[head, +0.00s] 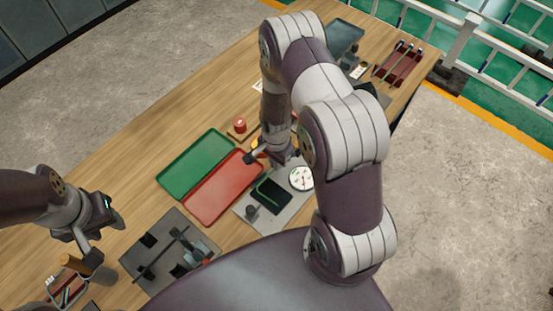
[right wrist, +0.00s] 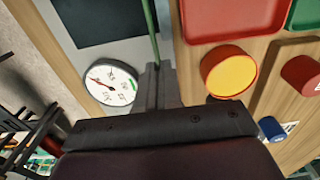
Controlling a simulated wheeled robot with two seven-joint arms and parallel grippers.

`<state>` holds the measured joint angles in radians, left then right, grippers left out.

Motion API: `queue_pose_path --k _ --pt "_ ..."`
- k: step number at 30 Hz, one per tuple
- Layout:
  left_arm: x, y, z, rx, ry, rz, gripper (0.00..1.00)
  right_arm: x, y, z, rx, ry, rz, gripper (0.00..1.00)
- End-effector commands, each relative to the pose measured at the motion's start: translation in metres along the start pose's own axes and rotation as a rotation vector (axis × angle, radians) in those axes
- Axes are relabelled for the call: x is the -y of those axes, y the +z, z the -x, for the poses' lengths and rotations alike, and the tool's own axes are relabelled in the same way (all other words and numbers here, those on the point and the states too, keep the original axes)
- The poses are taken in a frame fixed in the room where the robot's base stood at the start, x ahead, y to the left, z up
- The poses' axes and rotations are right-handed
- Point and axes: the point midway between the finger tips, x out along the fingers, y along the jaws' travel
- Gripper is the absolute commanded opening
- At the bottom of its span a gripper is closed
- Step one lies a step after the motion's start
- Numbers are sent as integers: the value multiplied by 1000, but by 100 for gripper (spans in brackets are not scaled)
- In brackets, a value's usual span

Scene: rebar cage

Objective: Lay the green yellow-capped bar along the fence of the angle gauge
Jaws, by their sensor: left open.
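The green bar (right wrist: 150,28) is a thin rod in the right wrist view, running up from between the fingers of my right gripper (right wrist: 156,85). Those fingers are close together and look shut on it; I cannot see a yellow cap on it. In the head view a green bar (head: 268,192) shows over the dark pad, and my right arm partly hides the right gripper. A grey plate (head: 244,212) carries a white round dial (head: 301,178) and the dark pad; I cannot make out the fence clearly. My left gripper (head: 97,228) is open and empty at the left.
A green tray (head: 195,160) and a red tray (head: 222,187) lie left of the grey plate. A yellow-topped red round piece (right wrist: 230,72) is beside the right fingers. A dark plate with black fixtures (head: 165,255) and a small rack (head: 68,288) stand at the front left.

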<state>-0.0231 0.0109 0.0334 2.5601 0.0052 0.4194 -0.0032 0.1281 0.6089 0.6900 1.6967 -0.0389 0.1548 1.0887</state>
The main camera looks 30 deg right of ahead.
Motion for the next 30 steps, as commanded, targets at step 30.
queue_pose_path --k 30 --pt "0 1 -6 0 0 0 43 0 0 -7 0 0 0 0"
